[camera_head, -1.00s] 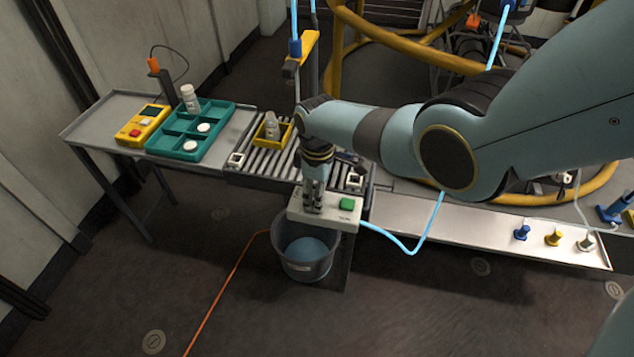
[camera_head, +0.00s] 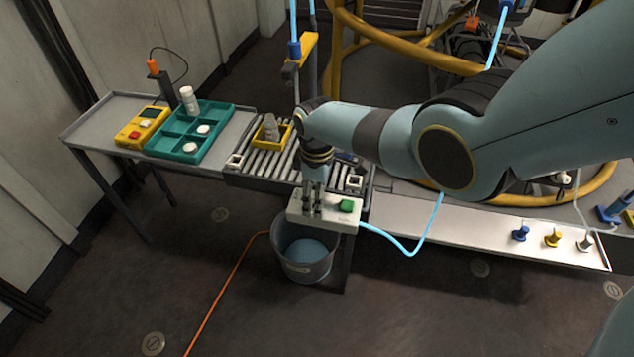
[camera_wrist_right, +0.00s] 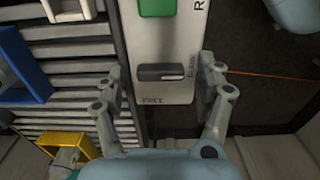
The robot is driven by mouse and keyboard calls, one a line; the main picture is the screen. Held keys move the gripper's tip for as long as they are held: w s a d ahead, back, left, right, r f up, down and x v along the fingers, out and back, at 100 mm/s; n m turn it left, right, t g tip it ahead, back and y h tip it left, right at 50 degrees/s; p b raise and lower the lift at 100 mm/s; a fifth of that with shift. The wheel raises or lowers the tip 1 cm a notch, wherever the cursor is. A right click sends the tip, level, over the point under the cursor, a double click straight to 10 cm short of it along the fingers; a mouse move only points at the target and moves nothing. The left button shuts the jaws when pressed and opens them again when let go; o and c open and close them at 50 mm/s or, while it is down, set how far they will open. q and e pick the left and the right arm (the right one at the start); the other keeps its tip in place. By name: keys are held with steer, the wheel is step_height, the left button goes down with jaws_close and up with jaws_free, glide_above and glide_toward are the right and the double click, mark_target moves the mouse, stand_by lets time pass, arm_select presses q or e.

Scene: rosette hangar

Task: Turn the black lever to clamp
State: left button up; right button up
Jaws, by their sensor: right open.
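The black lever (camera_wrist_right: 162,72) shows in the right wrist view on a pale control box (camera_wrist_right: 165,35). It lies crosswise in the picture, between the two fingers of my right gripper (camera_wrist_right: 163,78). The fingers are open on either side of it, with a gap to each. The word FREE is printed below the lever, and a smaller label by its right end is hard to read. In the head view my right gripper (camera_head: 312,203) reaches down over the left part of the box (camera_head: 333,221) and hides the lever. My left gripper is not in view.
A green button (camera_head: 346,206) sits on the box beside the gripper. A bucket (camera_head: 305,262) stands below. A roller conveyor (camera_head: 247,178) with a yellow bin (camera_head: 284,132) lies behind, and a teal tray (camera_head: 213,137) sits on the left table.

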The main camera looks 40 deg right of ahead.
step_height(320, 180, up, 12)
stand_by(0.6)
stand_by(0.5)
steer(key=s+a+r+m+t, duration=0.15)
steer(key=s+r+m, duration=0.3)
steer(key=s, duration=0.85)
steer(key=s+a+r+m+t, duration=0.1)
steer(key=s+r+m+t, duration=0.15)
steer(key=s+r, duration=0.65)
steer(key=s+d+f+g+h+b, duration=0.1)
steer(key=s+f, duration=0.2)
steer(key=f, duration=1.2)
steer(key=s+d+f+g, duration=0.1)
steer(key=s+f, duration=0.1)
steer(key=f, duration=1.3)
steer(key=s+d+f+g+b, duration=0.1)
steer(key=s+f, duration=1.6)
steer(key=s, duration=0.1)
steer(key=shift+s+m, duration=0.2)
steer(key=shift+m, duration=0.2)
